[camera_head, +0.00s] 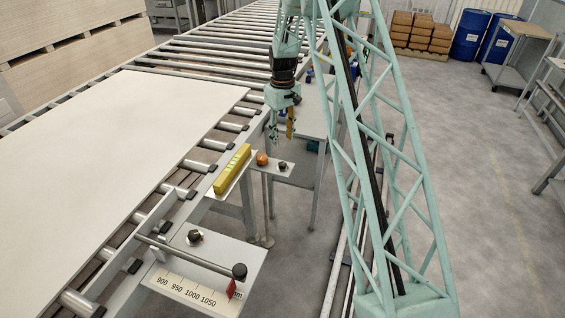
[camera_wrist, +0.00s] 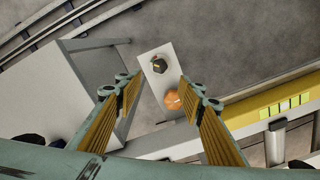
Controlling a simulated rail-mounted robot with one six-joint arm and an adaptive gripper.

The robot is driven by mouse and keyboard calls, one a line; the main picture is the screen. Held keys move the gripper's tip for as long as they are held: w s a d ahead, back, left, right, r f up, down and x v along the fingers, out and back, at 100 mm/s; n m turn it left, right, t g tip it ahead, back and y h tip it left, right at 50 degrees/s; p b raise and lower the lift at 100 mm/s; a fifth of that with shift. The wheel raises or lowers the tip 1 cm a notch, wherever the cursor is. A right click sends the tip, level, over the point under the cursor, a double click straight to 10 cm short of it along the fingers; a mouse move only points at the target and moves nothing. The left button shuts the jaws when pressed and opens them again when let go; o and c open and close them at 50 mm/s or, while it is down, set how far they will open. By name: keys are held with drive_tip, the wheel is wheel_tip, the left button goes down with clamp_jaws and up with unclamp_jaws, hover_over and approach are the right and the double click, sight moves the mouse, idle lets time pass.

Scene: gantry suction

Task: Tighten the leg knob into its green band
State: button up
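My gripper (camera_head: 281,137) points down above a narrow white bracket (camera_head: 248,166) beside the conveyor. In the wrist view its two yellow-padded fingers (camera_wrist: 158,92) are spread, with nothing held between them. The bracket carries an orange round knob (camera_head: 262,159) and a dark knob (camera_head: 283,166). In the wrist view the orange knob (camera_wrist: 172,99) and the dark knob (camera_wrist: 159,63) lie in the gap between the fingers, below them. A yellow bar (camera_head: 233,169) beside the bracket has light green and yellow segments (camera_wrist: 285,105). I cannot tell which segment is the band, nor any reading.
A large white board (camera_head: 120,150) lies on the roller conveyor. A grey table (camera_head: 300,105) stands behind my gripper. In front, a plate with a scale (camera_head: 190,291) bears a dark knob (camera_head: 195,236) and a black-knobbed rod (camera_head: 239,271). Floor at right is mostly clear.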

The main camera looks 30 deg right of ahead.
sight(283, 163)
drive_tip(key=shift+f, duration=0.15)
drive_tip(key=shift+f+b, duration=1.2)
drive_tip(key=shift+f, duration=5.55)
drive_tip(key=c, duration=0.8)
drive_tip(key=shift+c, duration=0.2)
drive_tip(key=shift+m, duration=1)
